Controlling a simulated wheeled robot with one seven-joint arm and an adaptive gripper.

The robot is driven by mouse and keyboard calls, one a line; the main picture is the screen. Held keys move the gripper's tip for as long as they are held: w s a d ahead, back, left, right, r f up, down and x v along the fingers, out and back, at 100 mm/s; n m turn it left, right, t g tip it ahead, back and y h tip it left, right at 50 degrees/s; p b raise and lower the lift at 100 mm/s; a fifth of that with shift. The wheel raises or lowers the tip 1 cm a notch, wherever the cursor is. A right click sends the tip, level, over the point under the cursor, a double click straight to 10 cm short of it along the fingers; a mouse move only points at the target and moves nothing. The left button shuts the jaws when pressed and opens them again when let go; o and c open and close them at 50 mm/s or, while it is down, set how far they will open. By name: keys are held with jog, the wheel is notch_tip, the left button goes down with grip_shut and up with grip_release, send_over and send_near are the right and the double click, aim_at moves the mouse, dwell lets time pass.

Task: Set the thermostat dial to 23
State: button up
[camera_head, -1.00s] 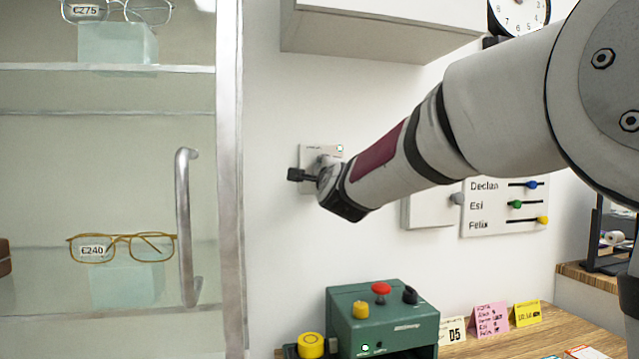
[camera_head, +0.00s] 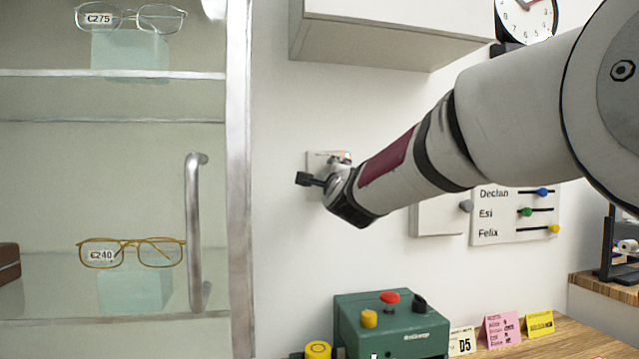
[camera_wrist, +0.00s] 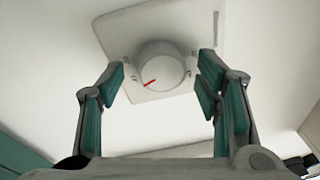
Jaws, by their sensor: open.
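The thermostat is a pale square plate (camera_wrist: 115,35) on the wall, with a round white dial (camera_wrist: 162,68) that has a red pointer mark. In the wrist view the red mark points to the lower left of the dial; no numbers are readable. My gripper (camera_wrist: 165,85) is open, with one finger on each side of the dial and a visible gap to it on both sides. In the head view the thermostat plate (camera_head: 318,160) is mostly hidden behind my gripper and wrist (camera_head: 345,195).
A glass cabinet with a metal handle (camera_head: 195,232) stands at left. A wall cupboard (camera_head: 390,45) hangs above. Below is a green box with knobs (camera_head: 390,325) on a wooden desk with small cards (camera_head: 502,330). A slider board (camera_head: 515,215) is on the wall at right.

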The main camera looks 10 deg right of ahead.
jog(key=s+a, duration=0.1)
jog(key=s, duration=1.1)
jog(key=shift+a+f, duration=0.3)
jog(key=s+a+f+n+g+y, duration=0.35)
jog(key=s+f+n+g, duration=0.55)
jog(key=s+f+n, duration=0.7)
jog(key=s+d+f+n+g, duration=0.2)
jog(key=s+f+g, duration=0.15)
jog(key=s, duration=0.45)
jog(key=s+d+f+n+g+h, duration=0.1)
jog(key=s+d+f+n+g, duration=0.1)
jog(key=s+f, duration=0.5)
jog(key=s+d+f+n+g, duration=0.2)
jog(key=s+g, duration=0.1)
jog(key=s, duration=0.7)
notch_tip(320, 180, up, 22)
jog(key=t+p, duration=0.3)
jog(key=p, duration=1.7)
jog(key=shift+a+r+p, duration=0.2)
jog(key=shift+a+p, duration=0.05)
jog(key=shift+p, duration=0.1)
